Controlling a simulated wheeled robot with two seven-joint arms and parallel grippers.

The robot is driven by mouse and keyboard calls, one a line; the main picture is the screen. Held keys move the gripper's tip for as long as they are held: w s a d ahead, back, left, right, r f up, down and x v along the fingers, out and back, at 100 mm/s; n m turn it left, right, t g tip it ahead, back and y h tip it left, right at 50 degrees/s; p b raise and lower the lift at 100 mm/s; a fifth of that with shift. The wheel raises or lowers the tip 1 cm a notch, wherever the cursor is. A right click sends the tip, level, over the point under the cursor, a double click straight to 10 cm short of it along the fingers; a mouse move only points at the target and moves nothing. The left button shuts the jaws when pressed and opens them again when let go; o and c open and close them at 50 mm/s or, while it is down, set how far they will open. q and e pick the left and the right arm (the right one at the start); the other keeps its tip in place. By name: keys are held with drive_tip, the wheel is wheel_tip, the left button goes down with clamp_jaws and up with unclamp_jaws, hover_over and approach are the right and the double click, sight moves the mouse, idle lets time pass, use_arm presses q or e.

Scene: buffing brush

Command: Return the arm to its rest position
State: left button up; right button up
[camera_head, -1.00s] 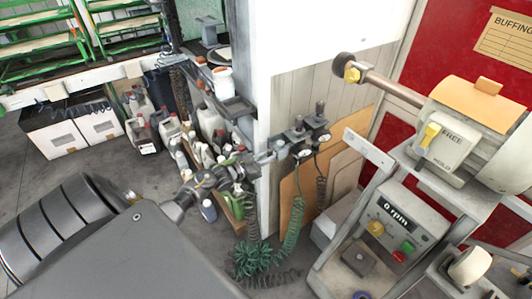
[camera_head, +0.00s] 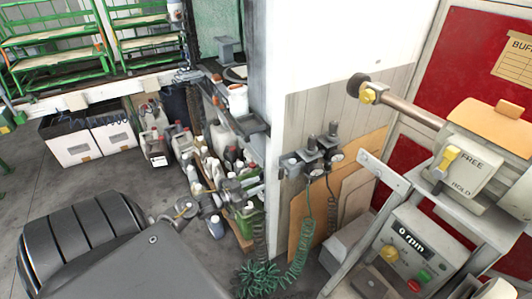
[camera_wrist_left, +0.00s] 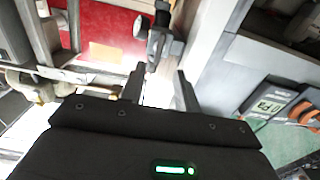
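My left arm (camera_head: 130,255) fills the lower left of the head view. My right gripper is not in view.
The buffing machine's shaft (camera_head: 405,104) and its control panel (camera_head: 412,245), reading 0 rpm, stand at right. Regulators (camera_head: 318,155) with a green coiled hose (camera_head: 303,240) hang on the wall. Bottles crowd the shelf (camera_head: 240,235). Floor (camera_head: 40,190) at left is clear.

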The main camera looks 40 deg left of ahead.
use_arm(q)
drive_tip(key=shift+s+a, duration=0.2)
drive_tip(key=shift+s, duration=0.4)
drive_tip(key=s+a+f+g+y, duration=0.2)
drive_tip(key=f, duration=0.4)
drive_tip(key=s+a+f+g+y, duration=0.1)
drive_tip(key=a+f+y, duration=0.1)
drive_tip(key=f, duration=0.5)
drive_tip(key=s+d+f+n+g+y, duration=0.1)
drive_tip(key=s+d+f+g, duration=0.15)
drive_tip(key=s+f, duration=0.45)
drive_tip(key=s+d+f+n+g+y, duration=0.1)
drive_tip(key=s+f+g, duration=0.3)
drive_tip(key=f, duration=0.6)
drive_tip(key=s+d+f+g, duration=0.2)
drive_tip(key=s+d+f, duration=0.25)
drive_tip(key=s, duration=0.35)
drive_tip(key=s+d+f+g, duration=0.2)
drive_tip(key=s+d+f, duration=0.2)
drive_tip(key=s+f, duration=0.25)
drive_tip(key=s+d+f+m+g, duration=0.1)
drive_tip(key=s+d+f+g, duration=0.1)
drive_tip(key=s+d, duration=1.1)
drive_tip(key=shift+s+d+f+g+h, duration=0.15)
drive_tip(key=shift+s+f+g+h, duration=0.3)
drive_tip(key=shift+f, duration=0.45)
